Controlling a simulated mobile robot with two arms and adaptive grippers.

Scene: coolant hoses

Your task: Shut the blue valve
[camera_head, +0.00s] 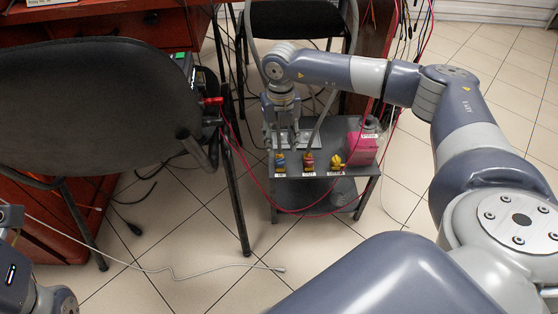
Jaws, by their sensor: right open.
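The blue valve (280,160) is the leftmost of three small valves along the front edge of a grey cart top, with a white label below it. A red valve (308,160) stands in the middle and a yellow valve (337,160) at the right. My right gripper (286,140) is open and points down, just above and behind the blue valve. I cannot tell whether its fingers touch the valve. My left gripper is out of view; part of my left arm shows at the lower left.
The grey cart (325,187) has a lower shelf and carries a pink box (361,149) at its right. A black chair (95,105) stands close on the left. Thin red cables and grey hoses hang around the cart. The tiled floor in front is mostly clear, apart from a loose grey cable.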

